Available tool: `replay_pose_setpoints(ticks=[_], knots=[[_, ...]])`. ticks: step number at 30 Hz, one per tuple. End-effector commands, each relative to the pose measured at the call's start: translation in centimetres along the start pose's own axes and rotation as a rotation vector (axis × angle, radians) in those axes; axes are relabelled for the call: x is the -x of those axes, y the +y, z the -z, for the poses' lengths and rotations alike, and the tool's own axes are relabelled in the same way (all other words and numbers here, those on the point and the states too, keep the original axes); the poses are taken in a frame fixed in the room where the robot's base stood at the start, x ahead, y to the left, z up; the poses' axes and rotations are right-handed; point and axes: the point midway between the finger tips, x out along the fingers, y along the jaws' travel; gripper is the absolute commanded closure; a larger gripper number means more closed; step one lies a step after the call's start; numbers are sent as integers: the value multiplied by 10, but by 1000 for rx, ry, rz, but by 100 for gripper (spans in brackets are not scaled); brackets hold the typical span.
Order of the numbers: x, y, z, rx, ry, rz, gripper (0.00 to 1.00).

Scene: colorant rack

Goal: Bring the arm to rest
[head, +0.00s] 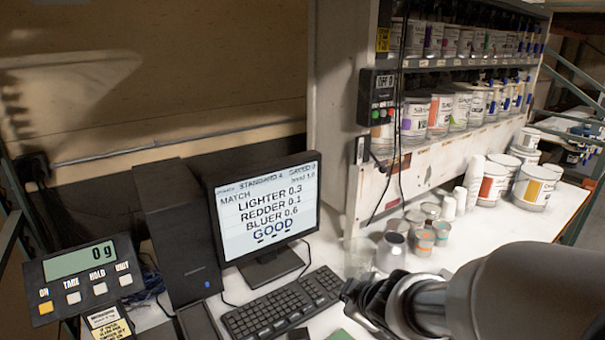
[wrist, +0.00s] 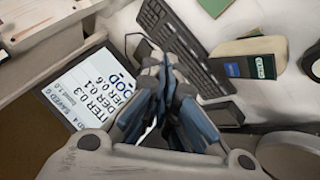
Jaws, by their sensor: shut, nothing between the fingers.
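My gripper (head: 362,298) is in the lower right of the head view, above the white bench beside the keyboard's right end. My arm comes in from the lower right corner and partly hides the bench. In the wrist view, the dark fingers of my gripper (wrist: 167,85) are together with nothing between them. The keyboard (wrist: 178,38) and the monitor (wrist: 90,90) lie beyond the fingers there. Whether the gripper touches anything below it cannot be told.
The monitor (head: 265,210) and keyboard (head: 285,305) stand left of my gripper. Several small cans (head: 425,240) and cups stand just behind it. The rack (head: 470,148) of colorant cans rises at the back right. A scale display (head: 85,275) is at the left.

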Motion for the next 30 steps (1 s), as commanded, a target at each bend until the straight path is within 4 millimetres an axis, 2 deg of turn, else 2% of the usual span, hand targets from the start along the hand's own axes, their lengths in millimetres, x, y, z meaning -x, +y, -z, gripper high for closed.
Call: replay_pose_setpoints(ticks=[1,2,5,9,12,15,18,21,30], knots=[[20,9,-15,-86,-52,-49,100],[33,12,-25,-146,-88,-69,100],[75,8,-56,-349,-191,-109,100],[129,-27,-89,-632,-295,-95,100],[158,-63,-100,-797,-339,-44,100],[179,-96,-104,-914,-364,16,100],[191,-117,-104,-981,-378,63,100],[197,-127,-103,-1010,-384,87,100],[198,-128,-103,-1014,-387,92,100]])
